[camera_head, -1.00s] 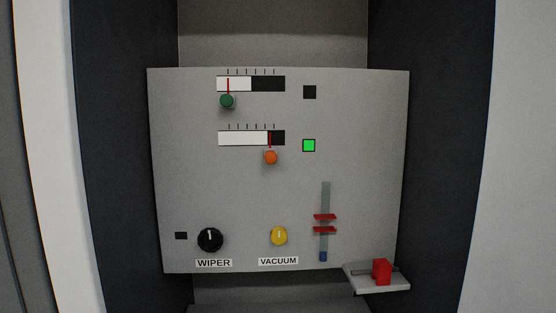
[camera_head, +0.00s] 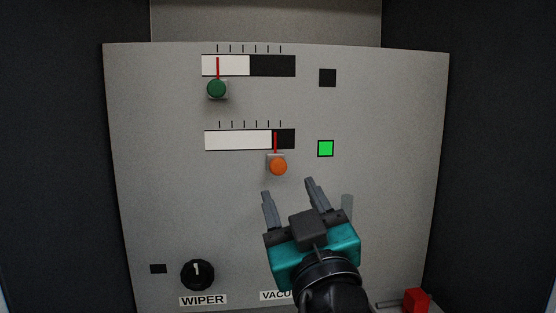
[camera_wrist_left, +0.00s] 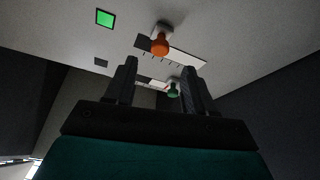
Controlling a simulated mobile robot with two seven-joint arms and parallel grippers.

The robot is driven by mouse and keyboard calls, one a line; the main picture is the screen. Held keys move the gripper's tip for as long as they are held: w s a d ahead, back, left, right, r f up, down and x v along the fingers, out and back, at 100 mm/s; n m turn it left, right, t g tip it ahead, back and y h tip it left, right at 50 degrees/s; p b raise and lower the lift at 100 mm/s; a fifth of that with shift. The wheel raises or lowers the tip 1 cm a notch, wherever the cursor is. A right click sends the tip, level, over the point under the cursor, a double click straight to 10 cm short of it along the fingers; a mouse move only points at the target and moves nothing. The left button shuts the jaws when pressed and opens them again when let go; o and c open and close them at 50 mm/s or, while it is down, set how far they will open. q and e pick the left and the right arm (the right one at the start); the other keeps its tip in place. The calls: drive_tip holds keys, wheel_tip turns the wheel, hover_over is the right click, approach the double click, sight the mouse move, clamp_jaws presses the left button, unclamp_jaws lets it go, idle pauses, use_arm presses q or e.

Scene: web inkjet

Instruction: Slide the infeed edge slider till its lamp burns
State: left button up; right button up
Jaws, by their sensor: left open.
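Two sliders are on the grey panel (camera_head: 150,160); no label in view tells which is the infeed edge one. The upper slider's green knob (camera_head: 216,89) has its red pointer in the white part of its scale, left of the black part; its lamp (camera_head: 327,78) is dark. The lower slider's orange knob (camera_head: 278,166) has its pointer just inside the black part; its lamp (camera_head: 326,149) burns green. My left gripper (camera_head: 289,188) is open and empty, just below the orange knob. The wrist view shows the orange knob (camera_wrist_left: 159,45) and green knob (camera_wrist_left: 173,90) beyond the fingers.
My arm covers most of the VACUUM area and the vertical gauge (camera_head: 347,207). A red block (camera_head: 416,300) sits at the lower right. Dark walls flank the panel.

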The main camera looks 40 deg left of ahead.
sight(279, 170)
use_arm(q)
drive_tip(key=p+x, duration=0.2)
drive_tip(key=x, duration=0.6)
drive_tip(key=shift+w+a, duration=0.15)
clamp_jaws()
idle(0.3)
